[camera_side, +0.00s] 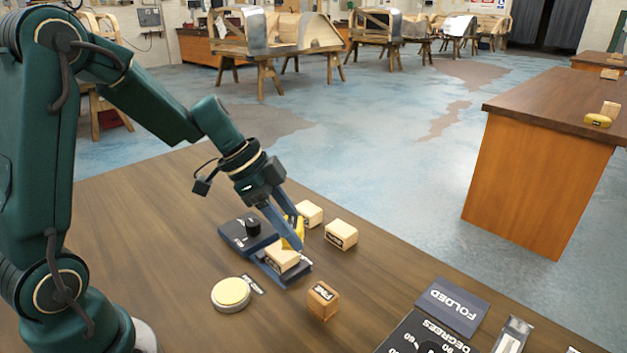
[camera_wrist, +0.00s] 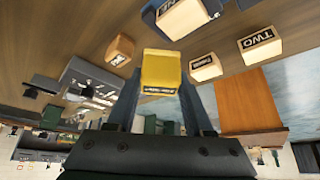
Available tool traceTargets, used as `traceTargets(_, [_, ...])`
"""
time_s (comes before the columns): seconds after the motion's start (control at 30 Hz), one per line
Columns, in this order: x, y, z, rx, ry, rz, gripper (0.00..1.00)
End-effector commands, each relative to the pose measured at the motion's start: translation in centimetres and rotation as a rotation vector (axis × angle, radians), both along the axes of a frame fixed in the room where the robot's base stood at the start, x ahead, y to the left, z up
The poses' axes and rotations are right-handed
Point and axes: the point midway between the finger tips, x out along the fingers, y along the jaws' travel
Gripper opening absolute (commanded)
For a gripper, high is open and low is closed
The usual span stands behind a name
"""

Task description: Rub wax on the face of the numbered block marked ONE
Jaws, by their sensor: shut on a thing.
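My gripper (camera_side: 298,240) is shut on a yellow block (camera_wrist: 161,70), which sits between the two fingers in the wrist view. The yellow block also shows in the side view, partly hidden by the fingers. A pale wooden block (camera_side: 282,258) sits in a dark blue holder (camera_side: 297,277), just beside my fingertips; contact with the yellow block cannot be told. In the wrist view this block (camera_wrist: 182,16) is cut by the top edge, with letters that look like ONE. A round tin (camera_side: 231,293) with a pale yellow top, perhaps wax, stands at the left.
Blocks marked TWO (camera_wrist: 261,46) and, it seems, THREE (camera_wrist: 205,67) stand behind the holder. A browner block (camera_side: 323,300) stands in front right. A dark box with a black knob (camera_side: 253,227) adjoins the holder. A FOLDED panel (camera_side: 452,306) lies at right.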

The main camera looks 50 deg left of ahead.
Motion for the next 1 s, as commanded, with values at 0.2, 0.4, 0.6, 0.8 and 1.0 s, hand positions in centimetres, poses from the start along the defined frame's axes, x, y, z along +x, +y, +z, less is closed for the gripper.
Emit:
traceTargets(0.2, [0.0, 0.1, 2.1, 0.004, -0.003, 0.001, 0.07])
traceTargets(0.4, [0.0, 0.1, 3.6, 0.004, -0.002, 0.001, 0.07])
traceTargets(0.6, [-0.1, 0.1, 4.0, 0.003, 0.003, 0.002, 0.07])
traceTargets(0.8, [-0.1, 0.1, 3.9, 0.003, 0.003, 0.002, 0.07])
traceTargets(1.0, [-0.1, 0.1, 3.9, 0.003, 0.002, 0.001, 0.07])
